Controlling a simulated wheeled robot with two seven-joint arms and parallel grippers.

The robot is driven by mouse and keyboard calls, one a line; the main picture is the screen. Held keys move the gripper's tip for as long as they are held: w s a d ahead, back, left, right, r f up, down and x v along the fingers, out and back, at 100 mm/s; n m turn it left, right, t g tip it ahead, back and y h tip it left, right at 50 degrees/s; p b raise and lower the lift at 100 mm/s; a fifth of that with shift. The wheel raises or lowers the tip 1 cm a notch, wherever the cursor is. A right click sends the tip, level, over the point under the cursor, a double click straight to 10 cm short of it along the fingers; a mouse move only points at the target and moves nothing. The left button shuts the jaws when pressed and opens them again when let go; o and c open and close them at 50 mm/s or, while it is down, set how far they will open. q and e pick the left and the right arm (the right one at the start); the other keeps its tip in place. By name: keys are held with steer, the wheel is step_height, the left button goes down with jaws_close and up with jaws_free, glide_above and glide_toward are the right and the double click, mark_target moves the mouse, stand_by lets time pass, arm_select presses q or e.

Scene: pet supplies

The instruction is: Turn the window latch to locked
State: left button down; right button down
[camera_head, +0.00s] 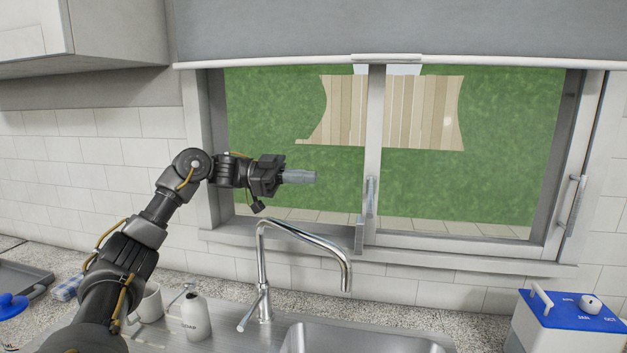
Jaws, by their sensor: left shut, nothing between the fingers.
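The window latch (371,196) is a slim metal lever on the white middle upright of the window frame (375,130). It stands about upright along that frame. A second, similar metal handle (573,205) is on the right side of the window and leans a little. My left gripper (314,177) is in front of the left pane, pointing right. It is shut and empty, left of the latch and slightly above its middle, with a visible gap between them. My right gripper is not in view.
A tall chrome faucet (305,235) rises from the sink (360,340) below the gripper. A soap bottle (194,314) and a white mug (150,303) stand at left. A blue-topped white box (570,322) is at right. A roller blind (400,30) hangs above.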

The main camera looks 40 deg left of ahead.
arm_select(q)
steer(key=p, duration=0.3)
glide_toward(371, 196)
step_height(371, 196, up, 4)
steer(key=d, duration=0.3)
steer(key=shift+w+d+f+p, duration=0.3)
steer(key=shift+w+d+f, duration=0.35)
steer(key=shift+f, duration=0.15)
steer(key=shift+w+d+f+p, duration=0.3)
steer(key=shift+w+d+f, duration=0.2)
steer(key=shift+w+f, duration=0.25)
steer(key=shift+s+f, duration=0.1)
steer(key=shift+f, duration=0.05)
steer(key=shift+f+m+b, duration=0.35)
steer(key=shift+m+b, duration=0.2)
steer(key=shift+m, duration=0.15)
steer(key=shift+w+a+f+m+b, duration=0.1)
steer(key=shift+w+f+m+b, duration=0.05)
steer(key=shift+f+m+b, duration=0.35)
steer(key=shift+w+f+m+b, duration=0.15)
steer(key=shift+m+b, duration=0.15)
steer(key=shift+m, duration=0.3)
steer(key=shift+r, duration=0.1)
